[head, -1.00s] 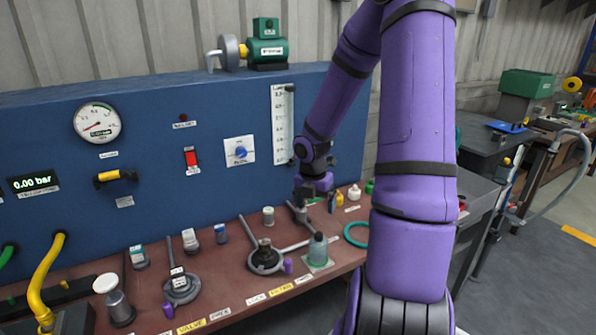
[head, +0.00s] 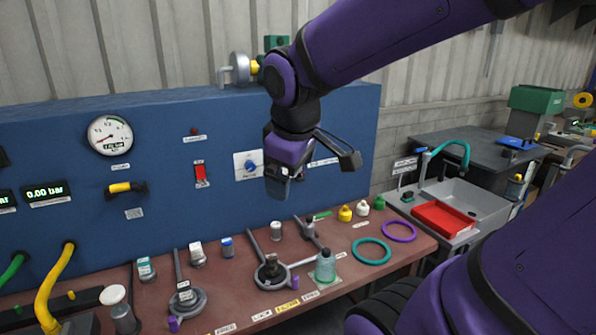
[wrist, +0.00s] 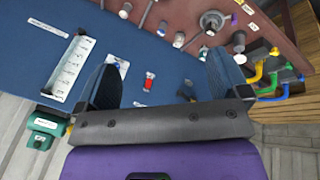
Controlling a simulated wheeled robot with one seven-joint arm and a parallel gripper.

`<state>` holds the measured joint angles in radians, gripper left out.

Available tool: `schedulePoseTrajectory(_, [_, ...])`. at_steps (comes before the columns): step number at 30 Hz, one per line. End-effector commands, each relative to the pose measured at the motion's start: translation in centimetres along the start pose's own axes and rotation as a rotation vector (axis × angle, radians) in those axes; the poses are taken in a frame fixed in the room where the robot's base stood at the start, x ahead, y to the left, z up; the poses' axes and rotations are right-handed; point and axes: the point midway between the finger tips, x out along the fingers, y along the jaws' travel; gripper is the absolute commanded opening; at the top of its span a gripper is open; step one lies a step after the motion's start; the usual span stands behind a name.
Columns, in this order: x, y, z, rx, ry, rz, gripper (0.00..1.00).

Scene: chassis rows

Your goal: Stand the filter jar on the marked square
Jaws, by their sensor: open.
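The filter jar (head: 325,268), a translucent greenish jar with a grey top, stands upright on the bench near its front edge. A pale marked square (head: 318,285) shows under and around the jar's base, so the jar appears to stand on it. My gripper (head: 280,188) is raised well above the bench, in front of the blue panel, up and left of the jar and apart from it. In the wrist view my gripper (wrist: 163,65) has its two fingers wide apart with nothing between them. I cannot make out the jar in the wrist view.
The red-brown bench (head: 225,300) holds a filter housing (head: 271,272) left of the jar, a teal ring (head: 371,251) and a purple ring (head: 398,231) to the right, and several small bottles behind. The blue panel (head: 90,170) stands at the back. A sink with a red tray (head: 444,218) is at right.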

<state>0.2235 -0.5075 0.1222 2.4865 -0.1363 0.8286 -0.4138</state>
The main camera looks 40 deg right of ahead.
Motion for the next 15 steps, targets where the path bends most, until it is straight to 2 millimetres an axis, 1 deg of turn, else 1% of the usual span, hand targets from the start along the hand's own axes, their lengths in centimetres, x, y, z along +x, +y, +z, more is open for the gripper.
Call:
schedulePoseTrajectory(1, [-1.3, -1.0, 0.4, 0.063, 0.041, -0.011, 0.94])
schedulePoseTrajectory(6, [-4.1, -3.5, 2.0, 0.282, 0.135, -0.089, 0.94])
schedulePoseTrajectory(10, [-5.2, -4.5, 2.9, 0.382, 0.17, -0.14, 0.94])
schedulePoseTrajectory(15, [-5.6, -4.9, 3.3, 0.429, 0.182, -0.165, 0.94])
